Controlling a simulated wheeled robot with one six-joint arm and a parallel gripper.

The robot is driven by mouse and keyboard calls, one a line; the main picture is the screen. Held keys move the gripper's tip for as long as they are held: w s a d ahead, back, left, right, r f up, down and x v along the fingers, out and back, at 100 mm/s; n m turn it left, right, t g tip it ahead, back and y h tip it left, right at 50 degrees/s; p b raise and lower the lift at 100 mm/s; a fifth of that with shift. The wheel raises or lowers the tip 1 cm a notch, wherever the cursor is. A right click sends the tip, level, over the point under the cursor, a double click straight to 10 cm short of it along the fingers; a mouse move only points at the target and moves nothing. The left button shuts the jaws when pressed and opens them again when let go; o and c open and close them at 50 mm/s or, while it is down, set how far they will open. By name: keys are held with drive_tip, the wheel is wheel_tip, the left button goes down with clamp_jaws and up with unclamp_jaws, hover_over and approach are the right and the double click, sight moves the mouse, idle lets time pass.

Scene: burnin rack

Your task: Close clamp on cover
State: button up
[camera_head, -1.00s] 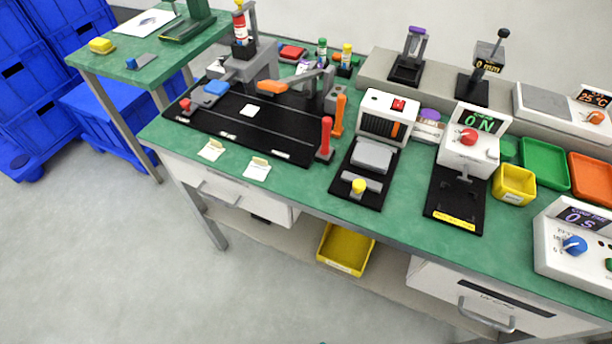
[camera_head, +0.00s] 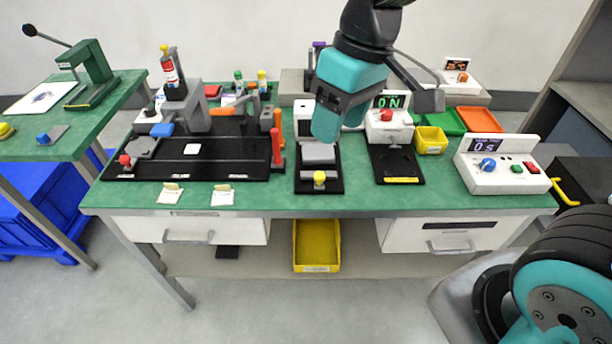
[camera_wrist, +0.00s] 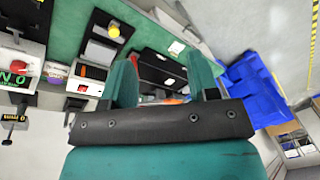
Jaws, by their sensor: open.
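The red upright clamp handle (camera_head: 277,146) stands at the right edge of the black board (camera_head: 228,160), with an orange handle (camera_head: 276,121) just behind it. Part of the red handle also shows beside a finger in the wrist view (camera_wrist: 133,59). A grey block (camera_head: 318,153) sits on a black base with a yellow knob (camera_head: 320,177); I cannot tell whether it is the cover. My gripper (camera_head: 325,132) is open and empty, and in the head view it overlaps the space behind this block. Its two fingers stand apart in the wrist view (camera_wrist: 163,75).
A white unit with a green display (camera_head: 386,112) stands right of my gripper. A yellow bin (camera_head: 430,140) and white timer box (camera_head: 502,165) are farther right. A grey post with a red bottle (camera_head: 170,70) rises at the left. The front table strip is mostly clear.

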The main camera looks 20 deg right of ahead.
sight(319, 175)
drive_tip(key=w+d+f+m+h, duration=0.1)
drive_tip(key=w+f, duration=0.3)
drive_tip(key=w, duration=0.3)
drive_tip(key=w+d+f+h, duration=0.1)
drive_tip(key=w+d+f, duration=0.15)
drive_tip(key=w, duration=0.35)
drive_tip(key=f, duration=1.7)
drive_tip(key=shift+w+a+f, duration=0.25)
drive_tip(key=shift+a+f, duration=0.05)
drive_tip(key=shift+f, duration=0.05)
drive_tip(key=shift+c, duration=0.5)
